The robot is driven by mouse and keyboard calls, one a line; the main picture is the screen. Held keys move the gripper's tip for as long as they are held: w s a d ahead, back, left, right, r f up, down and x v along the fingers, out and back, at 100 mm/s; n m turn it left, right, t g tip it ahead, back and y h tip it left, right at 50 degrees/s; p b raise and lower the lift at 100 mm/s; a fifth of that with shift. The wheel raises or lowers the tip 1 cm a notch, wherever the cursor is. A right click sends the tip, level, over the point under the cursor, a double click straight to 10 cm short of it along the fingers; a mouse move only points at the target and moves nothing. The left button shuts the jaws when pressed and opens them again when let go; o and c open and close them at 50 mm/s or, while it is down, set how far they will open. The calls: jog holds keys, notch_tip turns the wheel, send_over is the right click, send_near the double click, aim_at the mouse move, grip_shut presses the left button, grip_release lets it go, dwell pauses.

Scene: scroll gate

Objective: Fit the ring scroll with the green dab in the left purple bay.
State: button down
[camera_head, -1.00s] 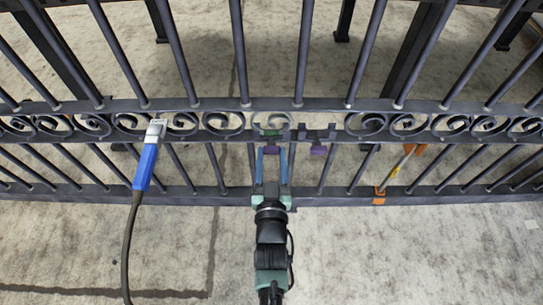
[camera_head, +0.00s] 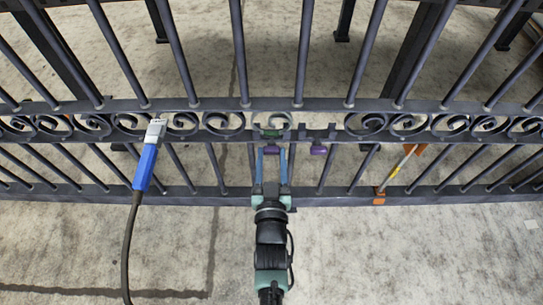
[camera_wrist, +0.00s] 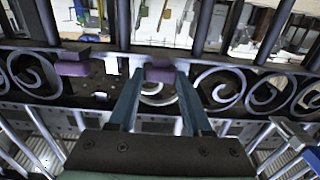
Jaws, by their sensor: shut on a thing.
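My gripper (camera_head: 272,152) is shut on the ring scroll (camera_head: 272,121), a dark curl with a green dab (camera_head: 272,133), at the gate's scroll band. The scroll is in line with the left purple bay (camera_head: 271,150), whose purple block shows between my fingers. In the wrist view, part of the ring scroll (camera_wrist: 158,90) shows between the fingers, below the left bay's purple block (camera_wrist: 160,74). I cannot tell whether the scroll is fully seated. The right purple bay (camera_head: 318,149) is empty, with two upright prongs.
Fixed scrolls (camera_head: 222,122) and (camera_head: 366,123) flank the bays. Upright bars stand above and below the band. A blue-handled tool (camera_head: 146,166) with a cable hangs at the left. An orange-ended tool (camera_head: 397,168) leans at the right. The floor in front is clear.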

jog(key=s+p, duration=0.2)
jog(key=s, duration=0.3)
jog(key=shift+s+p, duration=0.2)
jog(key=shift+p, duration=0.15)
jog(key=shift+c, duration=1.6)
grip_release()
jog(key=s+p, duration=0.4)
jog(key=s, duration=0.9)
jog(key=shift+w, duration=0.1)
